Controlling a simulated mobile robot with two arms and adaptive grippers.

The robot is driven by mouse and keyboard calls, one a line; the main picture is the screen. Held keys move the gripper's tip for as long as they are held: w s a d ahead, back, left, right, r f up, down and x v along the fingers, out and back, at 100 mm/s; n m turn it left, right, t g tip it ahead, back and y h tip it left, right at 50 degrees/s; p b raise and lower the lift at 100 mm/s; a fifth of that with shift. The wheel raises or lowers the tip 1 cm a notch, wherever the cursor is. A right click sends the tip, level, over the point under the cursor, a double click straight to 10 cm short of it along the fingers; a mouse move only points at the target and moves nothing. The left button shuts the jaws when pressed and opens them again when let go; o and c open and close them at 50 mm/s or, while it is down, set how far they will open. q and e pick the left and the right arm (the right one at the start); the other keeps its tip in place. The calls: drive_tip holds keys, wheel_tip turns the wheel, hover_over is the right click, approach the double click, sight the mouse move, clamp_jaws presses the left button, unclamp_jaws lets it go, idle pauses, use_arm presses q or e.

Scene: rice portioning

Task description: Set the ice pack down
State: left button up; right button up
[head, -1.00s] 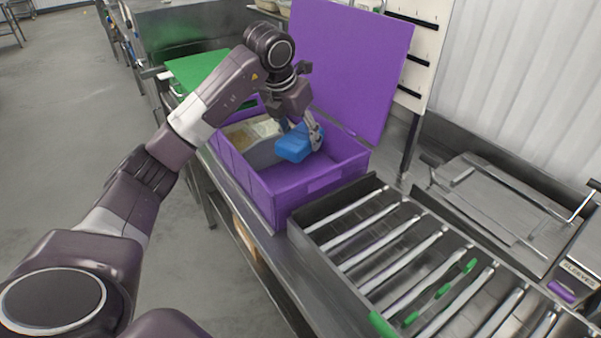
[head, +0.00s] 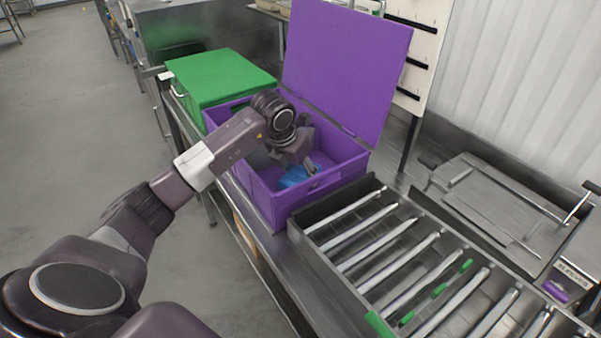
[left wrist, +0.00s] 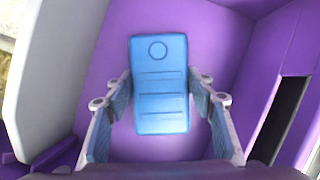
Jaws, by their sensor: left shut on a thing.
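The blue ice pack (left wrist: 160,85) is between the two fingers of my left gripper (left wrist: 160,115) in the left wrist view, with a round mark near its far end. My left gripper is shut on it. In the head view the ice pack (head: 292,178) shows low inside the open purple box (head: 262,190), partly hidden by my gripper (head: 300,168) and the box's front wall. I cannot tell whether the pack touches the box floor. My right gripper is not in view.
The purple lid (head: 345,70) stands open behind the box. A green box (head: 220,75) is beyond it. A roller conveyor (head: 390,250) lies close on the right. In the left wrist view a grey-white item (left wrist: 45,70) stands left of the pack, and the purple floor is bare around it.

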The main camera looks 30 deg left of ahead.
use_arm(q)
drive_tip(key=o, duration=1.4)
drive_tip(key=shift+o, duration=0.2)
drive_tip(key=b+v, duration=0.2)
drive_tip(key=v, duration=1)
drive_tip(key=shift+s, duration=0.1)
